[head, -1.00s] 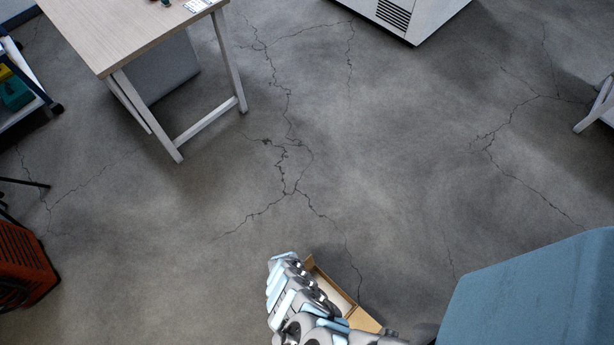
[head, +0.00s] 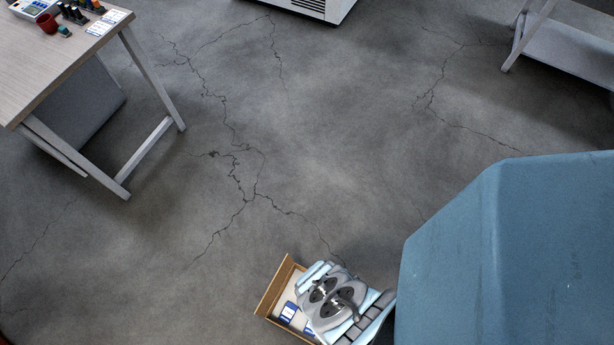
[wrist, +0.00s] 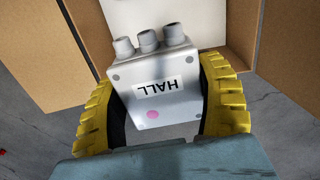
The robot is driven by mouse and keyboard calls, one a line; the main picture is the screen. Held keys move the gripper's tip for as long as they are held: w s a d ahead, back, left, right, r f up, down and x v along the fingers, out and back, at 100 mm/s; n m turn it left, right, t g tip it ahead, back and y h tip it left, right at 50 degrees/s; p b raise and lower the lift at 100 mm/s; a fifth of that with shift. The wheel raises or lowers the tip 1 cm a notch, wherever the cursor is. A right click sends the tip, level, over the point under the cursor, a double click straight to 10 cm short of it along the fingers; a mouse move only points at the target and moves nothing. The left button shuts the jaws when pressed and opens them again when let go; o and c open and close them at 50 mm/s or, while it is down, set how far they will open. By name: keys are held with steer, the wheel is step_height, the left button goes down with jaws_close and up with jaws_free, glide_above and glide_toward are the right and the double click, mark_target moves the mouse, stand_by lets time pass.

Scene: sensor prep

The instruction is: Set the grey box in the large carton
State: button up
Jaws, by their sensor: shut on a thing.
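The grey box (wrist: 150,70) has a HALL label, a pink dot and three round fittings on one edge. In the wrist view my gripper (wrist: 158,85) is shut on it, with yellow ribbed fingers at both sides. A brown carton (wrist: 275,45) shows behind the box, with a pale area between its brown panels. In the head view the carton (head: 272,287) stands at the bottom centre, with white and blue items inside. My arm's end covers its right part and hides the grey box there. I cannot tell how high the box is.
A light table (head: 60,65) with a red mug (head: 47,23) and small devices stands at upper left. A white cabinet (head: 320,8) is at the top and a white-framed rack (head: 570,40) at upper right. The cracked concrete floor between them is clear.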

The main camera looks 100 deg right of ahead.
steer(key=shift+m, duration=0.4)
steer(key=shift+s+a+f+b, duration=0.25)
steer(key=shift+s+f, duration=0.1)
steer(key=shift+s, duration=0.35)
steer(key=shift+s+a+f+b, duration=0.1)
steer(key=shift+s+a+f, duration=0.25)
steer(key=shift+s, duration=0.4)
steer(key=shift+s+a+f+b, duration=0.2)
steer(key=shift+s+f, duration=0.15)
steer(key=shift+s, duration=0.35)
step_height(320, 180, down, 18)
steer(key=b, duration=1.8)
steer(key=o, duration=1)
steer(key=shift+r, duration=0.1)
step_height(320, 180, up, 12)
steer(key=p, duration=1.2)
steer(key=shift+d, duration=0.15)
